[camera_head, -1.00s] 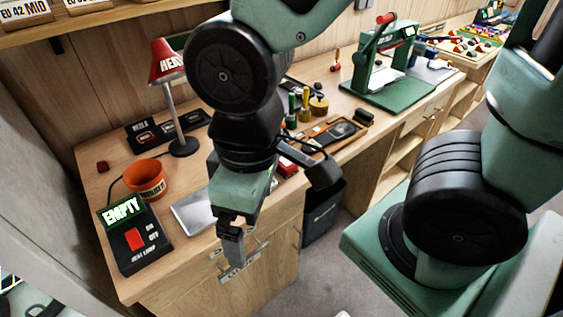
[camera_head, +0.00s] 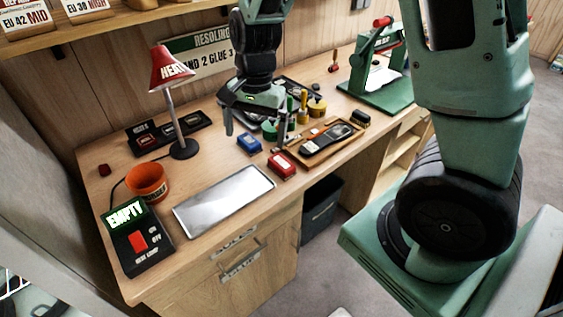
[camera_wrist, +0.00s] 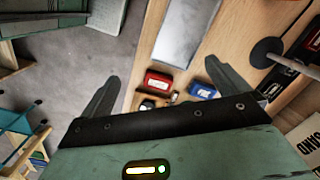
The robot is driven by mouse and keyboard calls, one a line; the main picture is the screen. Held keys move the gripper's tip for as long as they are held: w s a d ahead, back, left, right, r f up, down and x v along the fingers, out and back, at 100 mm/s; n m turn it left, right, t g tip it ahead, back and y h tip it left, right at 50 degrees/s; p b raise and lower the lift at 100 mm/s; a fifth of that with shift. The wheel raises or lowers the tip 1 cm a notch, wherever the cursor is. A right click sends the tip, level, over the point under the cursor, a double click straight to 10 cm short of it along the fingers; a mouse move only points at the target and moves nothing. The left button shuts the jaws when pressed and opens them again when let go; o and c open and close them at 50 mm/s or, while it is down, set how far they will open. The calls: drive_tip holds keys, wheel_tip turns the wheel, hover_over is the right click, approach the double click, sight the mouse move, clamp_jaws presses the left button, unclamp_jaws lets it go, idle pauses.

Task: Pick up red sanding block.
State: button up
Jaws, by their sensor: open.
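The red sanding block (camera_head: 282,165) lies on the workbench near its front edge, just left of the wooden tray. In the wrist view the red block (camera_wrist: 159,81) shows between my spread fingers, apart from both. My gripper (camera_head: 257,125) is open and empty above the bench, behind the red block and over the area of the blue block. It also shows in the wrist view (camera_wrist: 165,90). A blue block (camera_head: 249,143) lies left of and behind the red one, and in the wrist view (camera_wrist: 201,91) it is near the right finger.
A silver plate (camera_head: 224,195) lies to the left. The wooden tray (camera_head: 300,158) with a shoe, and bottles and jars (camera_head: 317,106), crowd the right and back. A red lamp (camera_head: 168,66), an orange pot (camera_head: 147,182) and a switch box (camera_head: 137,240) stand further left.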

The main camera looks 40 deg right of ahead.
drive_tip(key=w+d+f+m+h, duration=0.1)
drive_tip(key=w+d+m, duration=0.15)
drive_tip(key=d, duration=0.25)
drive_tip(key=w+d+f+m, duration=0.1)
drive_tip(key=d+f+m, duration=0.1)
drive_tip(key=d+m, duration=0.3)
drive_tip(key=p, duration=0.3)
hover_over(281, 162)
drive_tip(key=shift+n, duration=0.45)
drive_tip(key=f, duration=1)
drive_tip(key=shift+s+d+f, duration=0.1)
drive_tip(key=shift+d+f, duration=0.05)
drive_tip(key=shift+d, duration=0.05)
drive_tip(key=shift+f+p, duration=1.05)
drive_tip(key=shift+f, duration=2.05)
drive_tip(key=shift+a, duration=0.1)
drive_tip(key=c, duration=1)
drive_tip(key=shift+r, duration=0.1)
drive_tip(key=shift+c, duration=0.2)
wheel_tip(281, 162, up, 10)
drive_tip(key=b, duration=0.2)
drive_tip(key=shift+b, duration=0.35)
drive_tip(key=shift+o, duration=0.9)
